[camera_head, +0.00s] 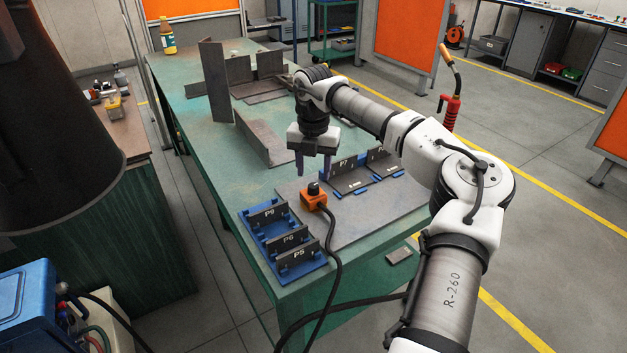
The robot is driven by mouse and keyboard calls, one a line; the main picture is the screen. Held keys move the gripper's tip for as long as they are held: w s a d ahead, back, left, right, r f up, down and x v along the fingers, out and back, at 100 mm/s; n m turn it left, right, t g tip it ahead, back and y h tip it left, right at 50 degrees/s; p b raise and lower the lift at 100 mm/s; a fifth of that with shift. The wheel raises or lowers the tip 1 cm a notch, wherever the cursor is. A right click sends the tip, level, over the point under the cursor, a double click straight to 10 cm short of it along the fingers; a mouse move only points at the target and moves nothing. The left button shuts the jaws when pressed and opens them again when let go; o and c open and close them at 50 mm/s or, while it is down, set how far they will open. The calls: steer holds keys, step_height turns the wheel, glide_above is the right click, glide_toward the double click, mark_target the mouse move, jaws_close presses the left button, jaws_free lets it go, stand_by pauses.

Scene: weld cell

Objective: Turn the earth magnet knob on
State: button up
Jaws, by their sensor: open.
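The earth magnet (313,199) is an orange block with a black knob (313,187) on top. It sits on a grey plate (362,227) near the front of the green table, with a black cable running from it over the table's edge. The knob's on or off position is too small to read. My gripper (314,164) points down above the table, behind the magnet and a little above it. Its jaws are open and empty, with a gap to the knob.
A blue rack (274,264) with plates marked P9, P6 and P5 stands left of the magnet. Plates P7 (347,176) and another stand in blue holders at right. Upright steel pieces (214,82) stand farther back. The green table (195,118) is clear at its left middle.

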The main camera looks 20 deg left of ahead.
mark_target(314, 185)
step_height(314, 185, up, 10)
steer(key=shift+f+b, duration=0.15)
steer(key=shift+b, duration=0.2)
